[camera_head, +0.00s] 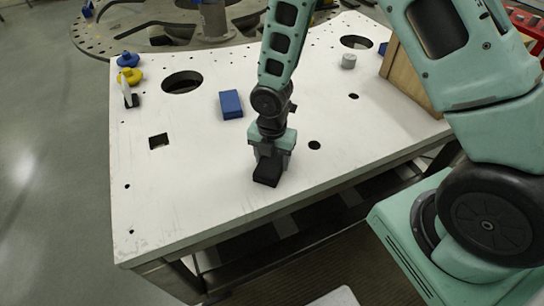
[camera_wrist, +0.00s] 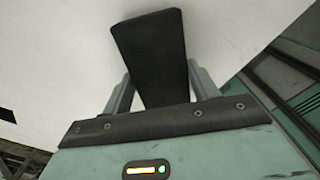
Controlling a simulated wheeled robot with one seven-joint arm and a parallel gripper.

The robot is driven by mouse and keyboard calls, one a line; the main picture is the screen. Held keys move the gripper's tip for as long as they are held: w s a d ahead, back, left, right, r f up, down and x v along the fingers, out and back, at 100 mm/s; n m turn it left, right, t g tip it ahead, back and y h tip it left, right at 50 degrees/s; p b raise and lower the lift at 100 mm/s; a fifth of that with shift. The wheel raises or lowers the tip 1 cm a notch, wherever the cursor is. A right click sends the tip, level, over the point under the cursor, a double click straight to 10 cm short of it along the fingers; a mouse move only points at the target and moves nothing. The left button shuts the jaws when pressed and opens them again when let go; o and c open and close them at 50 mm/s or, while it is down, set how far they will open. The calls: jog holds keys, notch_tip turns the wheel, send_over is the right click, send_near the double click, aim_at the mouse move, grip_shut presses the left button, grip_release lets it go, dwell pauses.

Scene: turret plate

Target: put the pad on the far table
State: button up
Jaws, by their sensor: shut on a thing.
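A black oblong pad (camera_head: 267,174) is between the fingers of my gripper (camera_head: 271,158), over the near part of the white table. I cannot tell whether the pad touches the tabletop. In the wrist view, the pad (camera_wrist: 152,50) sticks out past the fingers of my gripper (camera_wrist: 161,84), which is shut on it from both sides. Beyond the white table, at the top left, stands a round grey metal plate with cut-outs (camera_head: 93,38), which may be the far table.
The white table (camera_head: 200,205) has several holes. On it are a blue block (camera_head: 231,104), a grey cylinder (camera_head: 349,61), a wooden box (camera_head: 405,78), and blue (camera_head: 127,59) and yellow (camera_head: 131,76) pieces at the left edge. The front left is clear.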

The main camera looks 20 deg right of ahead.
aim_at(272, 160)
jog(key=shift+f, duration=0.2)
jog(key=o, duration=1)
jog(key=shift+o, duration=0.2)
jog(key=shift+r, duration=0.15)
notch_tip(272, 160, up, 12)
jog(key=b, duration=0.1)
jog(key=s+a+r+m, duration=0.3)
jog(key=s+r+m, duration=0.1)
jog(key=s+m, duration=0.5)
jog(key=s+a+r+m, duration=0.3)
jog(key=s+r+m, duration=0.2)
jog(key=s+m, duration=0.5)
jog(key=shift+s+a+r+y, duration=0.2)
jog(key=shift+s+r+y, duration=0.1)
jog(key=shift+s, duration=0.25)
